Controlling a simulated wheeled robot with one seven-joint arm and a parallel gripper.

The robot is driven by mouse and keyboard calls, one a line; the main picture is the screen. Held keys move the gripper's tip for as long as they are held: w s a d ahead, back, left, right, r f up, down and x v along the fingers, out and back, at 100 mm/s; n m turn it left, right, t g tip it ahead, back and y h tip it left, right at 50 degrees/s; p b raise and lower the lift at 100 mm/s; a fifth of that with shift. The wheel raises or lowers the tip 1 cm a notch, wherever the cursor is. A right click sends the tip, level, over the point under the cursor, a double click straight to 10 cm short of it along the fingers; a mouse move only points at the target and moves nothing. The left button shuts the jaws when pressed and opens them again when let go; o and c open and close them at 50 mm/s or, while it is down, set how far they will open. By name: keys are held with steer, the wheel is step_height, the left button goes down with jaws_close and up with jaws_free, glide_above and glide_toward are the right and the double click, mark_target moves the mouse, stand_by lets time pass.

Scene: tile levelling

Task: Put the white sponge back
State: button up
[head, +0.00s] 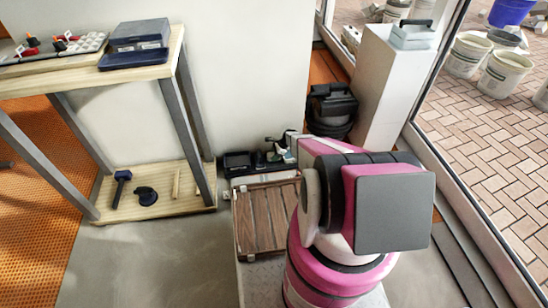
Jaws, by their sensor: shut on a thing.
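My gripper (276,153) shows only in small part, beyond my pink and black arm, low near the wall and above the far end of a brown slatted wooden platform (262,218). It looks shut on a small pale piece (286,155), which I take to be the white sponge. My arm hides much of it, so its shape and tilt are unclear. A black open tray (237,165) stands just left of the gripper, at the platform's far end. I cannot tell whether the gripper touches anything below.
A wooden workbench (140,72) at left bears a blue-grey case (139,35); its lower shelf (160,207) holds small tools. A black bucket-like thing (332,108) and a white pedestal (388,75) with a pale handled box (412,35) stand by the window. Grey floor is clear at front left.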

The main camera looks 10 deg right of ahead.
steer(key=shift+f, duration=0.5)
steer(key=shift+f, duration=0.45)
